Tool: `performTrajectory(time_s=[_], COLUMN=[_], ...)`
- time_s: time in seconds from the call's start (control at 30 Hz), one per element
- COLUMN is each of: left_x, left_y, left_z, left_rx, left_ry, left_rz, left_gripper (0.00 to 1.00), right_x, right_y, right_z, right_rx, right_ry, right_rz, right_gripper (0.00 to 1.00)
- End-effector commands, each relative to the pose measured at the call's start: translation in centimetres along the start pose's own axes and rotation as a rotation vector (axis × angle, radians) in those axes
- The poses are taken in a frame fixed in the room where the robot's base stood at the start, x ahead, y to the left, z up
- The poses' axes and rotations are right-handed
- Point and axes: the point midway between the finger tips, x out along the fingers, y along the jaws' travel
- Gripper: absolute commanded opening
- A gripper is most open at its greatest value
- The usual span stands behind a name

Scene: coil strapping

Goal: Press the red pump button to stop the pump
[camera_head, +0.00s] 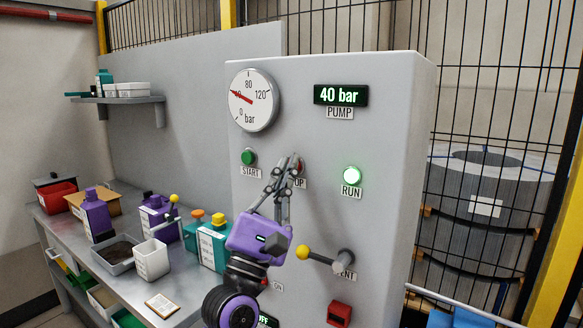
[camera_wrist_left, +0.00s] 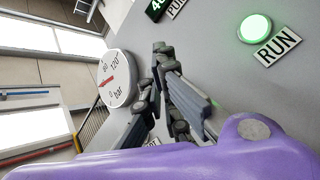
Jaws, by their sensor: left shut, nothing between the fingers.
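The red pump button (camera_head: 301,167) is on the front of the grey cabinet (camera_head: 340,230), above a label of which only "OP" shows. My left gripper (camera_head: 291,160) is shut and empty, with its fingertips right in front of the button, covering part of it. I cannot tell whether they touch it. In the left wrist view the shut fingers (camera_wrist_left: 158,62) point at the panel and the button is hidden. The green RUN lamp (camera_head: 351,176) is lit. The pump display (camera_head: 340,95) reads 40 bar. My right gripper is not in view.
The green START button (camera_head: 249,157) is left of the red one. A pressure gauge (camera_head: 253,100) is above. A yellow-knobbed lever (camera_head: 322,257) sticks out below right. A bench (camera_head: 150,290) with bottles and bins stands left. A mesh fence (camera_head: 480,60) is behind.

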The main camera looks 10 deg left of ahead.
Motion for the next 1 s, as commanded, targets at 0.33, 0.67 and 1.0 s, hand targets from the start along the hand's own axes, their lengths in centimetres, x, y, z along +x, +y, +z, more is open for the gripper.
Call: performTrajectory(time_s=[0.33, 0.67, 1.0], left_x=[0.00, 0.45, 0.61], left_y=[0.00, -0.31, -0.43], left_z=[-0.01, -0.29, -0.43], left_rx=[0.000, 0.000, 0.000], left_ry=[0.000, 0.000, 0.000], left_rz=[0.000, 0.000, 0.000], left_gripper=[0.00, 0.00, 0.00], right_x=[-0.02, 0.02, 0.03], right_y=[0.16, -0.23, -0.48], right_z=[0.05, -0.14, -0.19], right_rx=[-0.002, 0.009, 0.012], right_ry=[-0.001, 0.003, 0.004], right_rz=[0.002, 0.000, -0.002], right_gripper=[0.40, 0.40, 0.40])
